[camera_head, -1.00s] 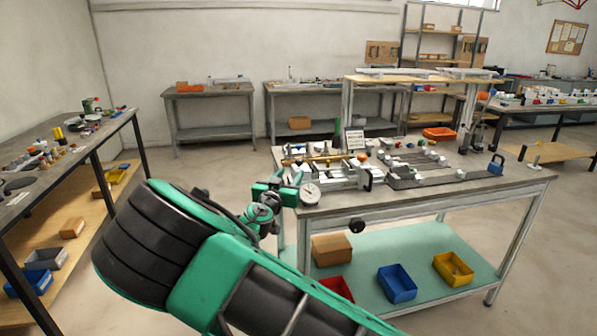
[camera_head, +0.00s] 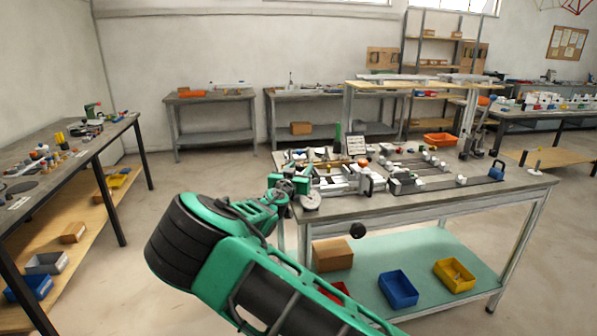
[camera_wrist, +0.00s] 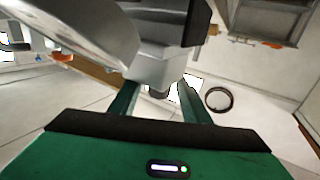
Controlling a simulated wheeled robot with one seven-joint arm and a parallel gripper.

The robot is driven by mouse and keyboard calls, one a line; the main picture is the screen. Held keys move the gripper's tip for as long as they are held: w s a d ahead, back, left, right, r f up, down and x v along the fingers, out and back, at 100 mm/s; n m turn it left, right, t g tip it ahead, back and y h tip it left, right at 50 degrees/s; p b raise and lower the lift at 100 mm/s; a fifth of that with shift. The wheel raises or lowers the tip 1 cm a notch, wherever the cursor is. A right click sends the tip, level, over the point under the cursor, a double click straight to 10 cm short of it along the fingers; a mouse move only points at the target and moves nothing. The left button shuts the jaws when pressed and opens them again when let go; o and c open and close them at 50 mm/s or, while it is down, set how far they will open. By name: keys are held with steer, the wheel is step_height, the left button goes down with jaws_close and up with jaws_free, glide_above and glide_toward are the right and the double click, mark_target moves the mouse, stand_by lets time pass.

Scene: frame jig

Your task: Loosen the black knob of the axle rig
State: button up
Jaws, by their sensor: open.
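The axle rig (camera_head: 345,182), a pale metal fixture, stands at the left front of the middle workbench in the head view. A round black knob (camera_head: 357,230) shows just below the bench's front edge; I cannot tell whether it belongs to the rig. A round dial gauge (camera_head: 310,201) sits at the rig's left end, partly covered by my gripper (camera_head: 294,187). In the wrist view my gripper (camera_wrist: 160,98) is open, with a grey metal block (camera_wrist: 158,66) and a dark part (camera_wrist: 185,22) just beyond the fingers. Contact cannot be told.
The bench top (camera_head: 420,203) carries more fixtures and a blue padlock-shaped part (camera_head: 496,171) at right. Blue (camera_head: 398,288) and yellow (camera_head: 455,276) bins and a cardboard box (camera_head: 332,254) stand on its lower shelf. A large shiny metal part (camera_wrist: 70,35) fills the wrist view's upper left.

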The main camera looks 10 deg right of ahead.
steer(key=c, duration=1)
steer(key=shift+c, duration=0.2)
steer(key=shift+n+t+y, duration=0.3)
steer(key=shift+n+y, duration=0.1)
steer(key=shift+y, duration=0.2)
steer(key=n+t+y, duration=0.1)
steer(key=y, duration=0.2)
steer(key=shift+d+n, duration=0.1)
steer(key=shift+n, duration=0.3)
steer(key=shift+r+n+t+y, duration=0.1)
steer(key=shift+n+t+y, duration=0.2)
steer(key=shift+n+y, duration=2.2)
steer(key=shift+y, duration=1.2)
